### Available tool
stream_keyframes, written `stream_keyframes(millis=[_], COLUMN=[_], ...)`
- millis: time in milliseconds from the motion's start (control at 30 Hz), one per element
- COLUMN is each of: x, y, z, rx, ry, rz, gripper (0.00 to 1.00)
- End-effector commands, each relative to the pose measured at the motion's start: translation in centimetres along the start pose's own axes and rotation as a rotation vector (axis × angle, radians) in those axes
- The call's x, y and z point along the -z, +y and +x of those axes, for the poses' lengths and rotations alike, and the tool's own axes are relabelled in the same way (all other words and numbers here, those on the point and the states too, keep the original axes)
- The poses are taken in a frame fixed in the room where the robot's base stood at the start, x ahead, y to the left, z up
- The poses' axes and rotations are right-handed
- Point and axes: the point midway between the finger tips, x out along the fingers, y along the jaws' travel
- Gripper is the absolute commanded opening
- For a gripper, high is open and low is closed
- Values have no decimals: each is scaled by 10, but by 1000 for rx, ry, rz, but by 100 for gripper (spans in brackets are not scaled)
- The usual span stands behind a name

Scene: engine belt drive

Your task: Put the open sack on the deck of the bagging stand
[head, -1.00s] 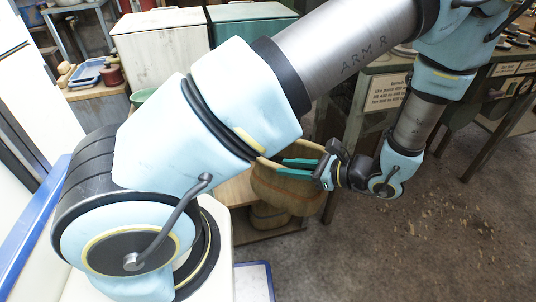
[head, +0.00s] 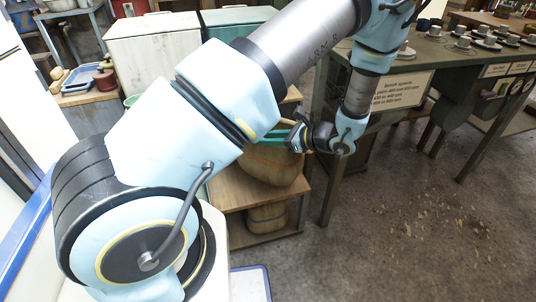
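The open sack (head: 272,166) is a tan, rounded bag in the head view, mouth up and roughly upright. My gripper (head: 272,138), with teal fingers, is at its upper rim and appears shut on it; my arm partly hides the fingers and the rim. The bagging stand has a pale wooden deck (head: 232,196). The sack is over the deck's right part in the picture. I cannot tell whether its bottom touches the deck or hangs just above it.
Another tan sack or basket (head: 267,217) is on the stand's lower shelf. A dark green bench (head: 420,72) with a sign and several cups stands to the right. A white cabinet (head: 150,50) is behind.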

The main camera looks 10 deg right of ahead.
Motion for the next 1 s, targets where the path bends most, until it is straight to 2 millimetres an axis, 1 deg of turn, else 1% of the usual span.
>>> stream_keyframes(millis=[267, 467, 567, 733, 800, 1000], x=[19, 26, 34, 55, 58, 58], y=[2, 2, 4, 6, 3, 3], z=[7, 10, 14, 22, 26, 26], rx=[1, 1, 1, 0, 0, 2], ry=[-2, -2, -2, -2, -1, -1], rz=[-1, -1, -2, -1, -4, -3], gripper=[0, 0, 0, 0, 0, 0])
